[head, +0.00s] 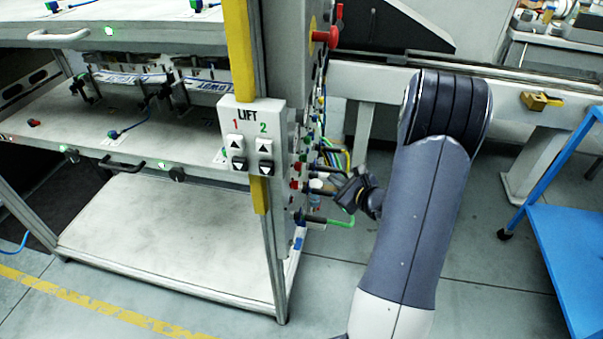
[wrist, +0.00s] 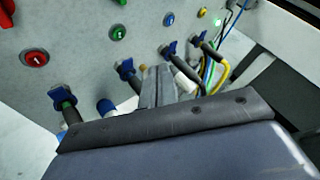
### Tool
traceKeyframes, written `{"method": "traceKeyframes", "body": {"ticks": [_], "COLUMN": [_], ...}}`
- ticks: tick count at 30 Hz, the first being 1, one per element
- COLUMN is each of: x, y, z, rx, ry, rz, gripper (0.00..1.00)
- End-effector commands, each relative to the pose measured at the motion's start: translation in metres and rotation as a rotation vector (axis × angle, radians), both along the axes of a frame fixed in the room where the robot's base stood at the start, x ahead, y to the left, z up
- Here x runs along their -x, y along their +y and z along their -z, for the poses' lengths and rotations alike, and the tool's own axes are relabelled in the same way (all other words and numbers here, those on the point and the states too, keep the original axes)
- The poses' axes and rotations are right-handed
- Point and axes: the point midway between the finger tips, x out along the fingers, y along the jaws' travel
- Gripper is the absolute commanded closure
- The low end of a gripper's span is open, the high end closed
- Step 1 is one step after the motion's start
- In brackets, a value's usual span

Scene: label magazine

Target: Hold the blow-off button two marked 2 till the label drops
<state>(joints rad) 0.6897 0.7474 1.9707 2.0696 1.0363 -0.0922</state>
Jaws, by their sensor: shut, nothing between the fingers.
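The side panel (wrist: 85,38) carries rows of round buttons, among them a red button (wrist: 35,57), a green button (wrist: 118,33) and a blue button (wrist: 168,20). I can read no mark 2 on them, so I cannot tell which is blow-off button two. My gripper (wrist: 158,80) is shut and empty, pointing at the panel's lower part among the fittings. In the head view my gripper (head: 345,188) is at the panel's right side, low down; I cannot tell if it touches anything. White labels (head: 207,85) with blue print show on the upper shelf.
Blue-handled fittings (wrist: 125,68) stick out below the buttons, close to my fingers. Yellow and green hoses (wrist: 222,75) hang beside them. A lift box (head: 252,140) marked 1 and 2 is on the front post.

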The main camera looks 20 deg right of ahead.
Motion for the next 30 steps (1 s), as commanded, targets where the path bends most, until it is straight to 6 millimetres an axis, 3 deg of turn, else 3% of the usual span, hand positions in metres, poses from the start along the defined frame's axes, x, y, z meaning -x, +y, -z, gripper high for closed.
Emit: {"method": "traceKeyframes", "body": {"ticks": [6, 12, 30], "x": [-0.018, -0.028, -0.032], "y": [0.027, 0.042, 0.047], "z": [0.0, 0.002, 0.0], "rx": [0.0, 0.002, 0.001], "ry": [0.0, -0.001, 0.0], "rz": [-0.005, -0.002, 0.0], "gripper": [1.0, 1.0, 1.0]}}
